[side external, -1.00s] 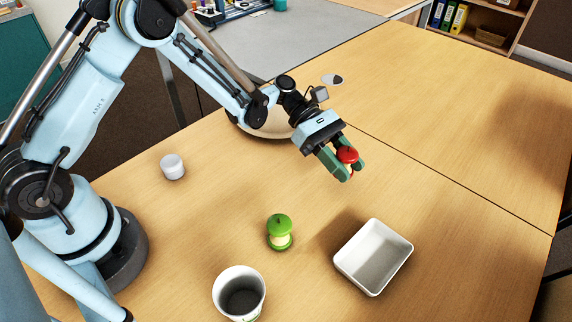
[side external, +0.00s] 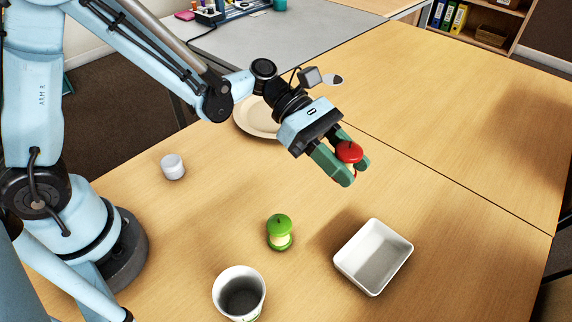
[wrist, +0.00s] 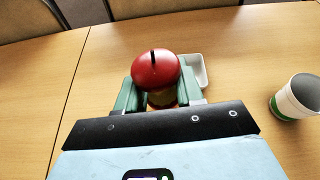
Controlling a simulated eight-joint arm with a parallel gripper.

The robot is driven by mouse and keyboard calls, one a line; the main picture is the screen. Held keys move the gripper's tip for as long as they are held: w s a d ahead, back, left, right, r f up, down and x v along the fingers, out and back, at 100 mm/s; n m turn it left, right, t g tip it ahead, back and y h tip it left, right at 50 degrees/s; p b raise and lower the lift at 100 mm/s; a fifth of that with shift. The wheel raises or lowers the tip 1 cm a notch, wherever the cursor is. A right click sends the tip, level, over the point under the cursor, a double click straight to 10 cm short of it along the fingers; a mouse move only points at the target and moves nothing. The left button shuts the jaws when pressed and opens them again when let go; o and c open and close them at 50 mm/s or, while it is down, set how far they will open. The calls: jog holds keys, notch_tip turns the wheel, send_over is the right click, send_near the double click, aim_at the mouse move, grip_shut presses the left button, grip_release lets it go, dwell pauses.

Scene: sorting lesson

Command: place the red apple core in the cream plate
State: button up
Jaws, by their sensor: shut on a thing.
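The red apple core (side external: 348,152) is held between the green fingers of my gripper (side external: 345,165), above the table. In the wrist view the red apple core (wrist: 155,70) sits between the two fingertips (wrist: 156,92), its stem pointing up. The cream plate (side external: 256,118) lies on the table behind my wrist in the side view, and my arm and gripper hide part of it. The plate does not show in the wrist view.
A green apple core (side external: 280,232) stands on the table. A white rectangular dish (side external: 396,247), a white cup (side external: 239,275) and a small white pot (side external: 173,167) stand around it. The right of the table is clear.

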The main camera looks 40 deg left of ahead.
jog(key=w+a+n+t+y, duration=0.1)
jog(key=w+a+n+t, duration=0.3)
jog(key=a, duration=0.5)
jog(key=w+a+n+t+y, duration=0.1)
jog(key=w+a+t, duration=0.2)
jog(key=w+a, duration=0.5)
jog(key=w+a+f, duration=0.1)
jog(key=a+f, duration=0.1)
jog(key=a, duration=0.2)
jog(key=w+a+f, duration=0.1)
jog(key=a+f, duration=0.1)
jog(key=a, duration=0.2)
jog(key=a+f, duration=0.2)
jog(key=a, duration=0.2)
jog(key=shift+w+a+f, duration=0.1)
jog(key=shift+w+f, duration=0.1)
jog(key=shift+w, duration=0.2)
jog(key=shift+w+a+f, duration=0.15)
jog(key=shift+a+f, duration=0.1)
jog(key=shift+a, duration=0.1)
jog(key=shift+f, duration=1.95)
jog(key=shift+f, duration=0.15)
jog(key=o, duration=1)
